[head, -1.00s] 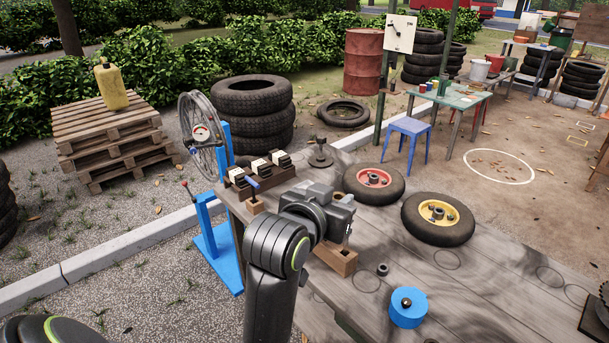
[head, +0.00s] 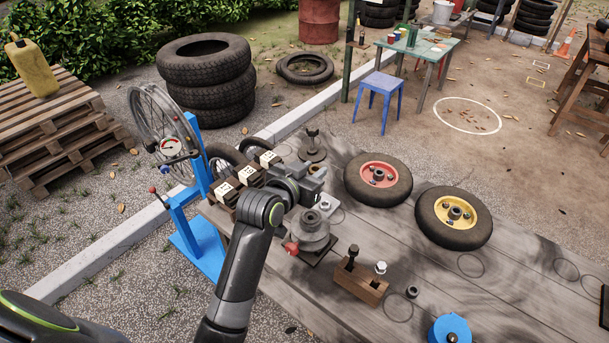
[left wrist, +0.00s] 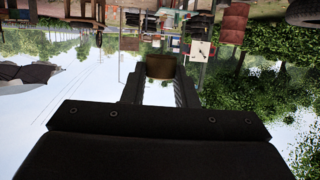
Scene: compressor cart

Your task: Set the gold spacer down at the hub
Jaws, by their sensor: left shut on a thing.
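My left gripper (head: 318,178) is above the left part of the wooden table, near the dark blocks with white labels. In the left wrist view the gripper (left wrist: 160,78) is shut on a brownish-gold piece, the gold spacer (left wrist: 160,66), held between its fingertips. I cannot make out the spacer in the head view. Possible hubs are the centre of the red-rimmed wheel (head: 378,172), the centre of the yellow-rimmed wheel (head: 455,213) and a grey stepped round piece (head: 308,232) on a dark plate. Which one is meant I cannot tell. My right gripper is not in view.
A wooden block (head: 361,285) with bolts stands at the front of the table (head: 500,280). A blue round piece (head: 450,329) and a small dark nut (head: 412,292) lie nearby. A blue stand with a spoked wheel (head: 160,125) is at the left edge.

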